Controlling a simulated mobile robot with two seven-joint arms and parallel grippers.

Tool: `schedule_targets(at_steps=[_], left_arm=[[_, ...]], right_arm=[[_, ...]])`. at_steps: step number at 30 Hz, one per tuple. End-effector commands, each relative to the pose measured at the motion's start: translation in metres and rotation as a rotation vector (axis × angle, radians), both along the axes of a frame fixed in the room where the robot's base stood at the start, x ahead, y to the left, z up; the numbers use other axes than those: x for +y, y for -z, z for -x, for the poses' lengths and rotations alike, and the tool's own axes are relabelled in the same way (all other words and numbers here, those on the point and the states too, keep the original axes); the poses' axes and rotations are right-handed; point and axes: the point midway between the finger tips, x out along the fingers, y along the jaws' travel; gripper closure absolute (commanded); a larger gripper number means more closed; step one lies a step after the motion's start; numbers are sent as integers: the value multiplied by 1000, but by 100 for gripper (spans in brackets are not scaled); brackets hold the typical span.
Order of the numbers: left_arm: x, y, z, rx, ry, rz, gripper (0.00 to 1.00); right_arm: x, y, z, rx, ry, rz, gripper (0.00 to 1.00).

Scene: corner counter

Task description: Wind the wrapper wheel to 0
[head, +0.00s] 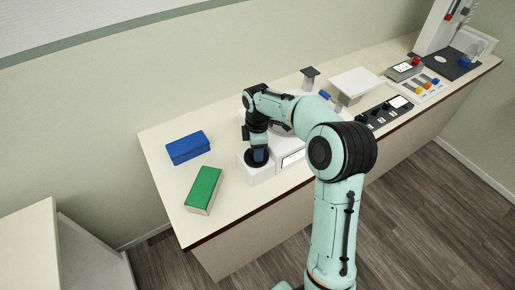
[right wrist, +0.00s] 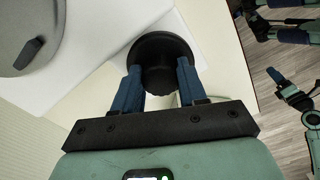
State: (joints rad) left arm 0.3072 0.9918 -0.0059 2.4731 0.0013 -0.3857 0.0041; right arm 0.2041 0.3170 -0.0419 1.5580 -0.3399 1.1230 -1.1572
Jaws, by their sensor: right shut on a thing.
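The wrapper wheel is a round black knob (right wrist: 162,50) in the right wrist view, on a white block (head: 262,174) at the front left end of a white machine. My right gripper (right wrist: 158,84) reaches it from above, its two blue fingers shut on opposite sides of the wheel. In the head view the gripper (head: 259,155) and arm hide much of the machine. A small pale display (head: 292,158) shows on its front, but its reading is too small to make out. My left gripper is not seen in the head view.
A blue box (head: 187,148) and a green block (head: 204,190) lie left of the machine on the counter (head: 165,190). A black control strip (head: 385,113), a white-topped stand (head: 356,82) and a grey device (head: 404,71) stand to the right.

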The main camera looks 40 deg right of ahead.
Motion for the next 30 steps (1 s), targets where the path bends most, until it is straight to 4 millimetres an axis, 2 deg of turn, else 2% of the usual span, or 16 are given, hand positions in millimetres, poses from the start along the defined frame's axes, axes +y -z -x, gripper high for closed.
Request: schedule_targets(at_steps=[3,4,6,17,20,30], left_arm=[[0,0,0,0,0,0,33],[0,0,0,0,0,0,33],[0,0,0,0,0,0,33],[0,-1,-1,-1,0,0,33],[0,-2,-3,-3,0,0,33],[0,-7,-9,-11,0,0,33]], right_arm=[[0,0,0,1,-3,0,89],[0,0,0,1,-3,0,49],[0,0,0,1,-3,0,33],[0,-5,0,-1,0,1,33],[0,-19,-1,-5,0,1,33],[0,-93,-1,-4,-1,0,33]])
